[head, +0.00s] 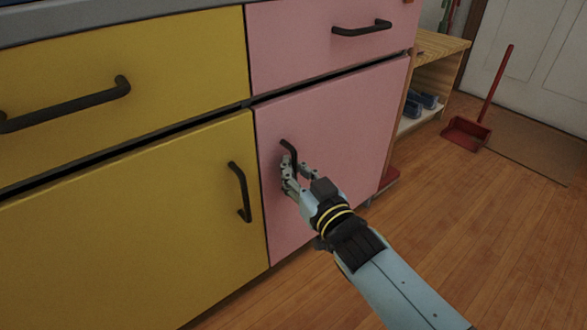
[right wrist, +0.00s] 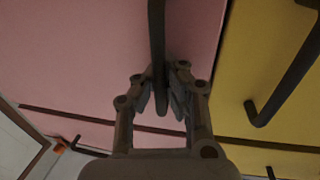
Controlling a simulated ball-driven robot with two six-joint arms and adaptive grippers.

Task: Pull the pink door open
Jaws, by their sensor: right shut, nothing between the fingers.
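The pink door (head: 340,125) is the lower pink panel of the cabinet and looks closed, level with the yellow door beside it. Its dark vertical handle (head: 288,149) is near its left edge, with the lower part hidden behind my right gripper (head: 297,175). In the right wrist view, the handle (right wrist: 157,40) runs down to the fingertips of the gripper (right wrist: 167,75). The fingers are shut with nothing held, right at the handle; whether they touch it I cannot tell. My left gripper is out of view.
A yellow door (head: 140,235) with its own handle (head: 240,190) adjoins at left. A pink drawer (head: 300,45) and yellow drawer (head: 120,60) are above. A wooden shelf (head: 440,45) and red dustpan (head: 466,133) stand at right. The wooden floor (head: 480,220) in front is clear.

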